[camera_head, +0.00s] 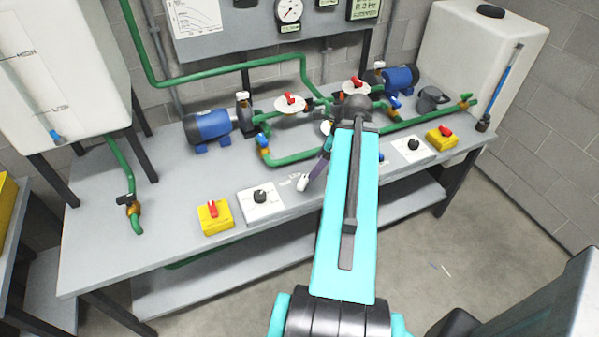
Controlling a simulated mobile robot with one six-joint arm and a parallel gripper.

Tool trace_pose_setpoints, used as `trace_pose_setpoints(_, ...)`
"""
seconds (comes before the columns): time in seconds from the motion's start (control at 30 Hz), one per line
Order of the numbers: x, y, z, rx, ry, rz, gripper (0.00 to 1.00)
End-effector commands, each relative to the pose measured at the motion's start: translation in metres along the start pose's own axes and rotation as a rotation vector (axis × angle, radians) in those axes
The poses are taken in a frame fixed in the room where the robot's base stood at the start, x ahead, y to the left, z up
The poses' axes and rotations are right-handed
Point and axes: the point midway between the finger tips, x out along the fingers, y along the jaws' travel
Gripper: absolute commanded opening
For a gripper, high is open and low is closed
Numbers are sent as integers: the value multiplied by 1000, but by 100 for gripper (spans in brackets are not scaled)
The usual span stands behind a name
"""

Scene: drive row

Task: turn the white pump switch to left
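Two white switch boxes with black knobs sit along the front of the grey bench. The left white pump switch (262,201) is beside a yellow box; the right white pump switch (412,148) is beside another yellow box. I cannot tell which one the task means. My turquoise arm reaches over the bench between them. My gripper (304,182) is partly hidden behind the arm, with a small pale tip showing right of the left white switch and apart from it. Its fingers are too small and covered to tell open from shut.
Yellow boxes with red knobs (214,215) (441,137) flank the white switches. Green pipes (290,158), blue pumps (208,126) (400,78) and red-handled valves (290,101) stand behind. White tanks (60,65) (470,60) stand at both ends. The bench's front edge is clear.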

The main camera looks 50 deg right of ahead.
Motion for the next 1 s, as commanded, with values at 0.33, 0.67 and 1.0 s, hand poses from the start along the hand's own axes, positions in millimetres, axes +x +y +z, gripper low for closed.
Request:
trace_pose_setpoints(0.33, -18, -7, -6, 45, -11, -24, 70)
trace_pose_setpoints(0.67, -16, -8, -8, 46, -10, -24, 70)
trace_pose_setpoints(1.0, 5, -8, -8, 46, -10, -24, 70)
